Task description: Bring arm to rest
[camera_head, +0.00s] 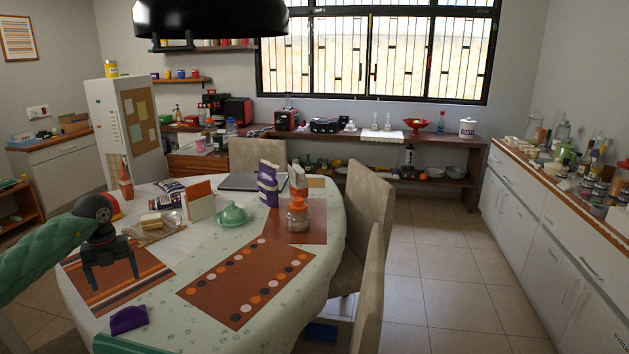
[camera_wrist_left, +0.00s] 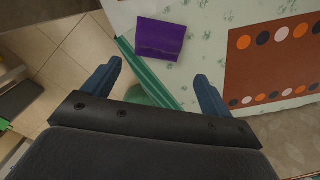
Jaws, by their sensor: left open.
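My left gripper (camera_head: 112,274) is at the left side of the round table (camera_head: 160,326), over the striped orange and brown placemat (camera_head: 148,267). Its two fingers are spread with nothing between them. In the left wrist view its open fingers (camera_wrist_left: 158,90) show at the picture's lower middle, with a green edge and floor beyond them. A purple item (camera_head: 128,319) lies on the table near its front left edge; it also shows in the left wrist view (camera_wrist_left: 159,39), ahead of the fingers and apart from them. My right gripper is in neither view.
A brown placemat with dots (camera_head: 243,284) lies in the table's middle. A green lidded dish (camera_head: 232,215), a jar with an orange lid (camera_head: 298,214), a purple carton (camera_head: 268,184) and a sandwich (camera_head: 152,220) stand farther back. Chairs (camera_head: 369,211) line the right side.

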